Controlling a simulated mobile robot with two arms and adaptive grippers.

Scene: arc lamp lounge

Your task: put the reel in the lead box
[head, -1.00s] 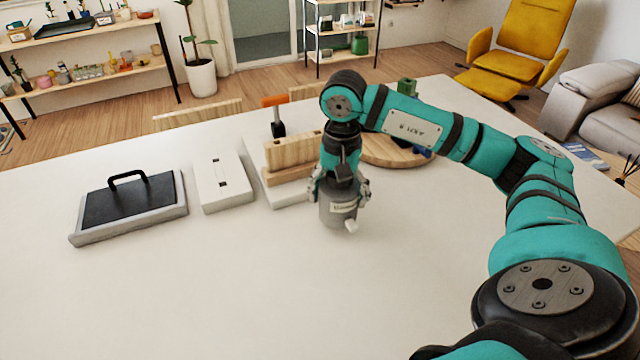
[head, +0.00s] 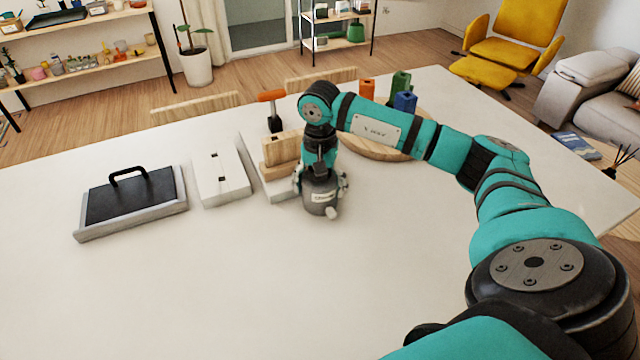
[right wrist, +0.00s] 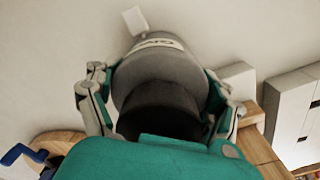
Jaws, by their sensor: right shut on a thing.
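My right gripper (head: 321,185) is shut on a grey cylinder with a pale label band and a small white tab, which looks like the reel (head: 321,203). The reel (right wrist: 165,65) also fills the middle of the right wrist view, between the two fingers of the gripper (right wrist: 160,105). It is over the white table; whether it touches the top is unclear. A low grey box (head: 130,228) with a black, handled top sits at the left. A white box (head: 219,185) with two dark slots stands beside it. I cannot tell which is the lead box. My left gripper is not in view.
A wooden stepped block (head: 284,148) on a pale base stands just left of my gripper, with an orange-handled tool (head: 271,97) behind it. A round wooden board (head: 372,150) with orange, green and blue pieces lies behind my arm. The front of the white table (head: 230,290) is clear.

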